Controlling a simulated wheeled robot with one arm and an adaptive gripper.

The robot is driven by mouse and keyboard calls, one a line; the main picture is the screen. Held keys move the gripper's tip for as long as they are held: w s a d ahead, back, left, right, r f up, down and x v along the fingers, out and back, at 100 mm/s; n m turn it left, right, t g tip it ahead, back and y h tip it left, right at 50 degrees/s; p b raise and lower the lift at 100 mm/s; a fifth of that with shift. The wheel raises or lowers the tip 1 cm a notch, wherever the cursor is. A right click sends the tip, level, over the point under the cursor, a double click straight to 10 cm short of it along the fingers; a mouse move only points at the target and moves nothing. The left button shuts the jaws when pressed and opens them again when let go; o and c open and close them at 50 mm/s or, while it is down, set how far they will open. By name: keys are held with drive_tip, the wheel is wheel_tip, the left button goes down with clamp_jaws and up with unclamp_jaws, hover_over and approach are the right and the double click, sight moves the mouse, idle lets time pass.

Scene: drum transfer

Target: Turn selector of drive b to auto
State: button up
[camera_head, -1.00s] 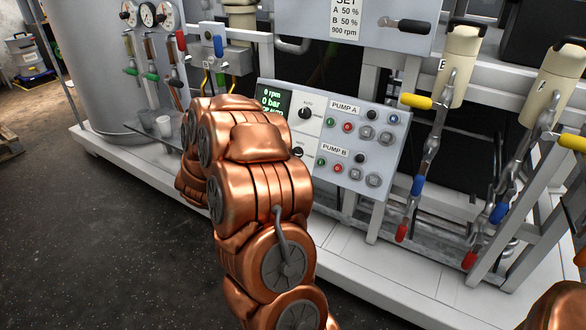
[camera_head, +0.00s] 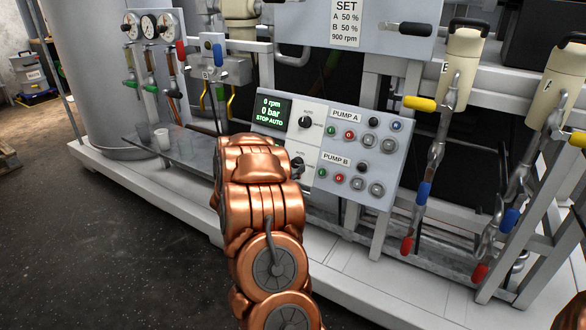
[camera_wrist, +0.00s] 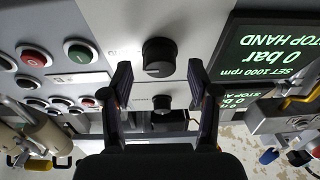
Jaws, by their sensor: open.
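A grey control panel (camera_head: 385,135) carries rows labelled PUMP A and PUMP B. The black selector knob of the lower unit (camera_head: 297,163) sits left of PUMP B, just above my arm. In the wrist view, upside down, this knob (camera_wrist: 158,57) lies between the fingertips of my open gripper (camera_wrist: 160,75), with a gap on each side. I cannot tell its depth from the fingers. The screen beside it (camera_wrist: 275,58) reads STOP HAND, 0 bar, SET 1000 rpm. The upper selector (camera_head: 306,122) stands beside a screen (camera_head: 270,112) reading STOP AUTO. My arm hides the gripper in the head view.
Green, red and blue buttons (camera_head: 349,134) are close to the selectors. Valves with yellow handles (camera_head: 418,102) stand to the right. The floor (camera_head: 90,240) in front is clear.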

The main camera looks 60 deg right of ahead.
drive_tip(key=shift+d, duration=0.7)
drive_tip(key=shift+c, duration=0.4)
drive_tip(key=c, duration=1.1)
drive_tip(key=shift+o, duration=0.2)
